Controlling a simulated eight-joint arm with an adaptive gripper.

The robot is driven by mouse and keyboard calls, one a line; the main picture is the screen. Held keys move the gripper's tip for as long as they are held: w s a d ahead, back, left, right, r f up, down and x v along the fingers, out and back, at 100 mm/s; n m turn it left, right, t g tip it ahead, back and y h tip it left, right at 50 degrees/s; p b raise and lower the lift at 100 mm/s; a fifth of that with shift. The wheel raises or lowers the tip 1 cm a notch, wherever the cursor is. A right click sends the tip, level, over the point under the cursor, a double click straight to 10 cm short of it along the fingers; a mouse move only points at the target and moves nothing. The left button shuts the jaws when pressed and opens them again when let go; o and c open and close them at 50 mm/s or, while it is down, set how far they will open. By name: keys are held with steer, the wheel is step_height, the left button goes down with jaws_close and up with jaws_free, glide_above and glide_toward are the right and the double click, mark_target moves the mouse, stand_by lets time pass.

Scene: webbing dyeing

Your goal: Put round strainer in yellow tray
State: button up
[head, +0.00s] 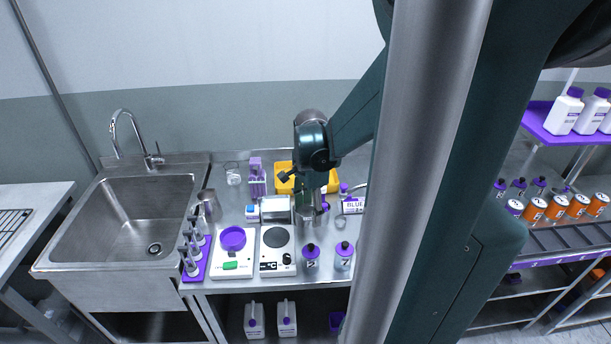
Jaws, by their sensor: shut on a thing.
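The yellow tray (284,169) lies at the back of the steel counter, partly hidden behind my wrist and gripper. My gripper (310,210) points down just in front of the tray, over the middle of the counter. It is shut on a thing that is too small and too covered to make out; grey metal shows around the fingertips. I cannot tell for certain where the round strainer is. A small thin ring-like item (341,222) lies to the right of the gripper, but it is too small to identify.
A scale with a purple dish (232,238) and a hotplate (277,238) stand at the front left. Purple-capped bottles (311,255) stand at the front edge. A purple rack (257,178) stands left of the tray. A sink (130,225) is farther left.

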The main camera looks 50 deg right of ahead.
mark_target(309, 206)
step_height(309, 206, up, 7)
steer(key=shift+r, duration=0.2)
steer(key=shift+w+d+r, duration=0.2)
steer(key=shift+w+d, duration=0.6)
steer(key=shift+w, duration=0.05)
steer(key=w+d+p, duration=0.3)
steer(key=w+d, duration=2)
steer(key=d, duration=0.1)
step_height(309, 206, down, 12)
steer(key=shift+a+r, duration=0.15)
steer(key=shift+w, duration=0.1)
steer(key=shift+f, duration=3.1)
steer(key=shift+f, duration=1.85)
